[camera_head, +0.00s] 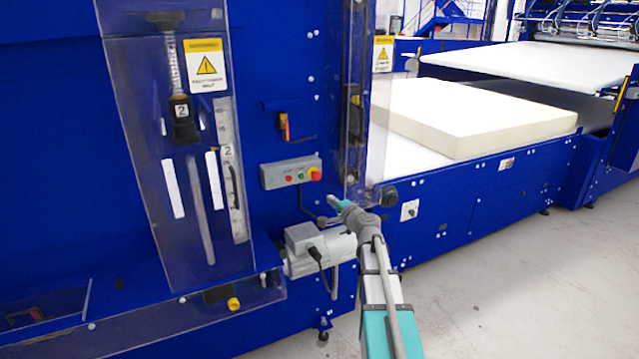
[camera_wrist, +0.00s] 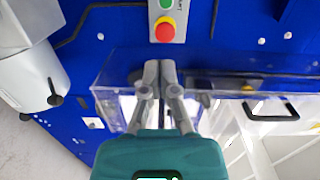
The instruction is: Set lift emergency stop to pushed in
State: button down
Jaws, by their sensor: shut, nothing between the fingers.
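The emergency stop (camera_head: 315,173) is a red mushroom button on a yellow base, at the right end of a grey control box (camera_head: 277,176) on the blue machine. Green and red smaller buttons sit beside it. In the wrist view the red button (camera_wrist: 166,31) is at the top middle, just above my fingertips (camera_wrist: 160,68). My gripper (camera_head: 333,202) is shut and empty, below and a little right of the box in the head view. No contact with the button shows. I cannot tell how far the button is pressed in, and its label is too small to read.
A grey motor (camera_head: 318,249) juts out below the box. A clear guard (camera_head: 358,120) stands right of it, with a black knob (camera_head: 389,196) near its foot. A cream foam block (camera_head: 470,115) lies on the conveyor. Floor at the right (camera_head: 500,270) is clear.

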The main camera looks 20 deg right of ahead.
aim_at(318, 178)
jog(key=d, duration=0.1)
jog(key=d+m, duration=0.1)
jog(key=h, duration=0.1)
jog(key=shift+w+d+r, duration=0.15)
jog(key=shift+w+d, duration=0.1)
jog(key=shift+d, duration=0.15)
jog(key=w, duration=1.4)
jog(key=shift+a, duration=0.25)
